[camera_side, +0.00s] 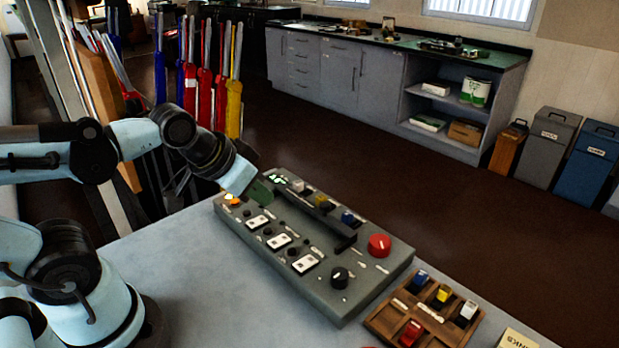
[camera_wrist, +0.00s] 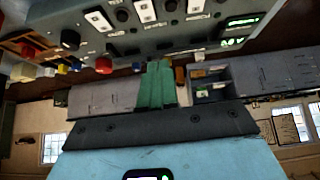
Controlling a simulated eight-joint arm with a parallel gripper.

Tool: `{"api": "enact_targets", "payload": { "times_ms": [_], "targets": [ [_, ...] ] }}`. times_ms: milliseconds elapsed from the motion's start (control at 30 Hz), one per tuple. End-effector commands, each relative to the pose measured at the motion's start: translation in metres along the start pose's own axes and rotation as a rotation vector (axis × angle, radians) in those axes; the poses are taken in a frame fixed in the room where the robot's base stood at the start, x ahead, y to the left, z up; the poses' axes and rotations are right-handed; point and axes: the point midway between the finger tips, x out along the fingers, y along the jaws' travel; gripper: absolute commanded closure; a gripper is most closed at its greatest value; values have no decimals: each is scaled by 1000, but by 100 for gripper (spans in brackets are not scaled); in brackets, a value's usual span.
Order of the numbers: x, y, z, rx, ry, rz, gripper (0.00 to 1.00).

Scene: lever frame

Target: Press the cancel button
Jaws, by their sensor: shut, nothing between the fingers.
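A grey control panel (camera_side: 345,300) lies on the light table. It carries white plates with small black buttons (camera_side: 292,250), a large red button (camera_side: 379,245), a black knob (camera_side: 339,277), an orange lamp-like part (camera_side: 232,199) and a green lit display (camera_side: 279,179). No label reading "cancel" is legible, so I cannot tell which button it is. My gripper (camera_side: 263,193) has green fingers, shut and empty, at the panel's far left end near the display; contact is unclear. In the wrist view the panel (camera_wrist: 165,38) fills the top, beyond my shut fingers (camera_wrist: 159,66).
A wooden tray (camera_side: 382,323) with coloured parts stands at the panel's right end. The table left of the panel (camera_side: 180,265) is clear.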

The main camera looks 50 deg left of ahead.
Motion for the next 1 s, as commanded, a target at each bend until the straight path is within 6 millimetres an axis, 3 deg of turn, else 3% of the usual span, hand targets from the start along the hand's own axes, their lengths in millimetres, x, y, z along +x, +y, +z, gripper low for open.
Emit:
{"api": "enact_targets", "payload": {
  "times_ms": [133, 267, 700, 1000],
  "targets": [
    [1, -8, -3, -56, 6, -5, 100],
    [4, -28, -9, -201, 25, -15, 100],
    [4, -131, -23, -820, 181, -51, 100],
    [1, -152, -22, -939, 225, -55, 100]
  ]
}}
